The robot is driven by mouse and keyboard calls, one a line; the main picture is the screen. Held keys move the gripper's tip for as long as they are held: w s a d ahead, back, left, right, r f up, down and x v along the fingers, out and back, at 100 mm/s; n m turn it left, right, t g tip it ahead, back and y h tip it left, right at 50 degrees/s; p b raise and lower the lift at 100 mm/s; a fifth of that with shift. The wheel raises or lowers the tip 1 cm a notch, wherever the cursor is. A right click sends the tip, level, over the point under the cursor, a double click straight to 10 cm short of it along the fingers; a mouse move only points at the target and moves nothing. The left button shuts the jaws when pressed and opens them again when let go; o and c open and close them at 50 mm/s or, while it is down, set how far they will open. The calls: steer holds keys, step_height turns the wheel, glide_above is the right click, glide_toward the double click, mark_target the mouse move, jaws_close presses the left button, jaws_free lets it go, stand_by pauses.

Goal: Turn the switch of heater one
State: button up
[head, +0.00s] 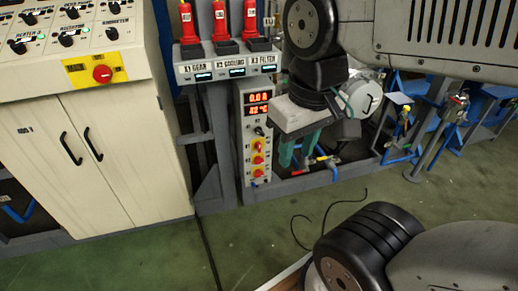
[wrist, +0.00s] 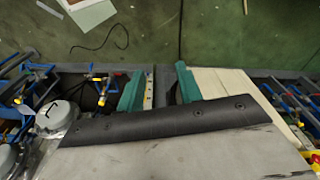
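My gripper (head: 298,154) points down in front of the narrow grey control box in the head view. Its two teal fingers also show in the wrist view (wrist: 159,90), wide apart with nothing held between them. A cream control cabinet (head: 125,165) stands at the left of the head view, with rows of black switches on its sloped top. One switch (head: 18,47) there seems labelled heater 3. I cannot make out a heater one label; the panel's top and left are cut off. My gripper is well to the right of this panel and lower.
A red stop button (head: 102,74) sits on the cabinet's yellow plate. The narrow box (head: 256,135) has red number displays. Red-handled units (head: 220,25) stand on a grey shelf above it. Blue pipework and frames (head: 395,125) crowd the right. Green floor is open in front.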

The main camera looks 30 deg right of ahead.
steer(key=m+t+h, duration=0.3)
steer(key=t+h, duration=0.2)
steer(key=t, duration=1.1)
glide_toward(260, 147)
steer(key=w, duration=0.3)
steer(key=x, duration=0.6)
steer(key=shift+w+d+f, duration=0.1)
steer(key=shift+w+d, duration=0.05)
steer(key=shift+d, duration=0.3)
